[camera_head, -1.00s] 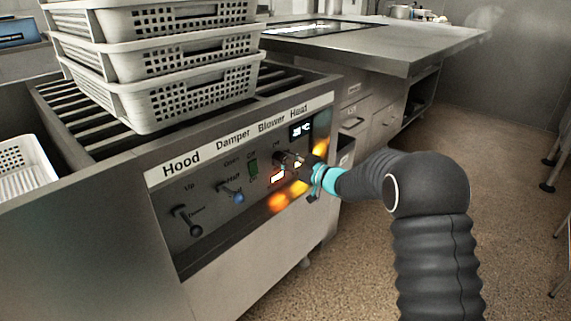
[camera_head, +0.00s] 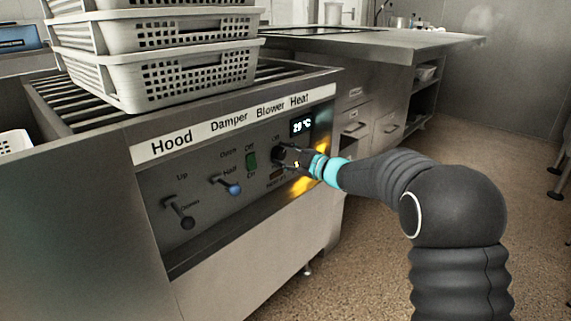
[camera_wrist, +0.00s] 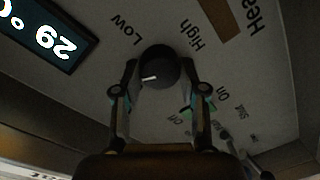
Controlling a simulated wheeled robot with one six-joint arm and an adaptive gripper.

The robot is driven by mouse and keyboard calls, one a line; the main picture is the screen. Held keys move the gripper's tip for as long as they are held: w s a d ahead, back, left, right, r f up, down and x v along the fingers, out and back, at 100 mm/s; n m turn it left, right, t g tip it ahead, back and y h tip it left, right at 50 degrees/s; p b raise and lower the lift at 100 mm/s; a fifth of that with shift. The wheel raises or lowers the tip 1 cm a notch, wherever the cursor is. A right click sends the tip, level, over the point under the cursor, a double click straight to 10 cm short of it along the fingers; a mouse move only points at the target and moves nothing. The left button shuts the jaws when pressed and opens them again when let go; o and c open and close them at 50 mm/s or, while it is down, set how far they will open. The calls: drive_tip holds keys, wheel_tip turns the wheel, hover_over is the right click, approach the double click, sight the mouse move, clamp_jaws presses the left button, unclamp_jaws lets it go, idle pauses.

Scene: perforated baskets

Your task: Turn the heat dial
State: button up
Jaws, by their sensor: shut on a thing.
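The heat dial (camera_wrist: 158,68) is a round black knob with a white mark, between the labels "Low" and "High" in the wrist view. Its white mark points to the left there, nearer the "Low" side. My gripper (camera_wrist: 160,82) has one finger on each side of the dial and is shut on it. In the head view, my gripper (camera_head: 289,158) reaches the panel's right part from the right and largely hides the dial. The temperature display (camera_head: 301,126) above it reads 29 °C, and it also shows upside down in the wrist view (camera_wrist: 45,40).
On the control panel (camera_head: 200,245), left of my gripper, are the hood lever (camera_head: 180,214), the blue-tipped damper lever (camera_head: 228,186) and the green blower switch (camera_head: 252,161). Stacked white perforated baskets (camera_head: 185,75) stand on the slatted top. Open floor (camera_head: 375,245) lies to the right.

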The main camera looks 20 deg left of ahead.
drive_tip(key=n, duration=0.2)
drive_tip(key=n+b, duration=0.1)
drive_tip(key=n, duration=0.2)
drive_tip(key=shift+s+a, duration=0.2)
drive_tip(key=shift+n, duration=0.3)
drive_tip(key=o, duration=1.1)
drive_tip(key=shift+s+a, duration=0.1)
drive_tip(key=shift+a, duration=0.05)
drive_tip(key=shift+o, duration=0.2)
drive_tip(key=shift+d, duration=0.25)
drive_tip(key=v, duration=1.2)
drive_tip(key=shift+a, duration=0.1)
